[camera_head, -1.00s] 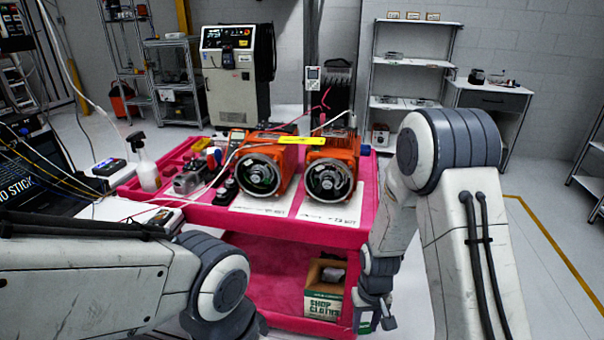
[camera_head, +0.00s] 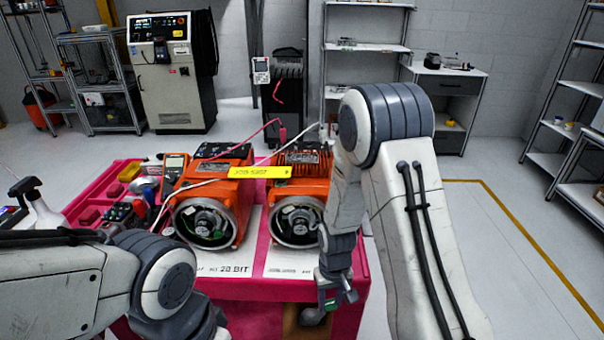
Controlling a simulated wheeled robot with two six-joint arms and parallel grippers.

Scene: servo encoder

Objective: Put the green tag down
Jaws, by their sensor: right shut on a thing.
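My right gripper (camera_head: 326,308) hangs fingers-down beside the front right part of the pink cart (camera_head: 262,284). It is shut on a small green piece, the green tag (camera_head: 330,304), mostly hidden by the fingers. Two orange servo motors stand side by side on the cart: a left one (camera_head: 228,196) and a right one (camera_head: 300,190), partly hidden by my right arm. A yellow label strip (camera_head: 259,172) spans between them. White printed sheets lie under the motors, the left sheet (camera_head: 222,263) reading "20 BIT". My left arm shows at lower left; its gripper is out of frame.
An orange multimeter (camera_head: 175,168), small parts and a spray bottle (camera_head: 38,205) are on the left side. Cables cross above the motors. A grey cabinet (camera_head: 170,80) and shelves stand behind. The floor (camera_head: 500,260) at right is clear.

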